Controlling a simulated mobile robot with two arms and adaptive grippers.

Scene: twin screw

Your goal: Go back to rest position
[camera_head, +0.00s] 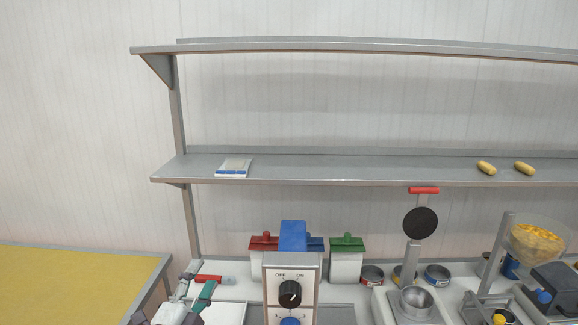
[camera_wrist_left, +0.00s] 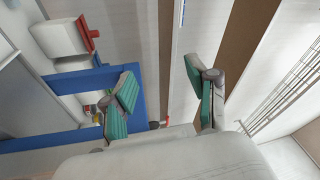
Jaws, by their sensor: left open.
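My left gripper (camera_head: 197,283) shows at the bottom left of the head view, low and just left of the grey control box (camera_head: 291,287) with its black dial. In the left wrist view its two green-padded fingers stand wide apart, and the gap between them (camera_wrist_left: 162,88) holds nothing. A blue part (camera_wrist_left: 90,78) and a white container with a red lid (camera_wrist_left: 70,38) show behind the left finger in that view. My right gripper is in neither view.
A two-level metal shelf (camera_head: 340,168) spans the back, with a small white-and-blue packet (camera_head: 234,168) and two yellow items on its lower board. Red- and green-lidded containers, tins and a bowl (camera_head: 416,301) crowd the counter. A yellow-topped table (camera_head: 70,285) stands at left.

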